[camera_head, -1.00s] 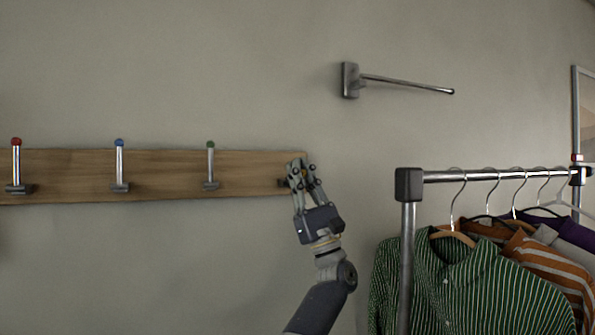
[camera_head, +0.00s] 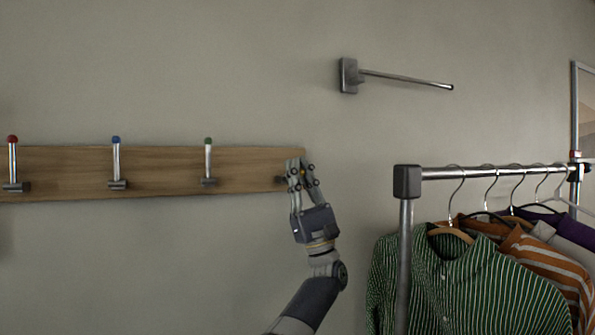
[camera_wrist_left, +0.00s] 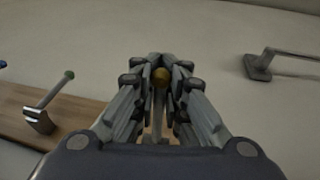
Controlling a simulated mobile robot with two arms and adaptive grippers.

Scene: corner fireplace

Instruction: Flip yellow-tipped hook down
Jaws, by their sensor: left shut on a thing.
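The yellow-tipped hook shows its yellow tip (camera_wrist_left: 161,75) between my left gripper's fingers in the left wrist view. A bit of the tip also shows between the fingers in the head view (camera_head: 302,171). My left gripper (camera_head: 301,170) is shut on this hook at the right end of the wooden board (camera_head: 250,170). It also shows in the left wrist view (camera_wrist_left: 161,72). The hook's metal stem is partly seen between the fingers, and its base is mostly hidden by my gripper. My right gripper is not in view.
Upright hooks with red (camera_head: 12,160), blue (camera_head: 116,155) and green (camera_head: 208,155) tips stand left along the board. A metal wall rod (camera_head: 405,79) juts out at upper right. A clothes rack (camera_head: 403,240) with hanging shirts stands at lower right.

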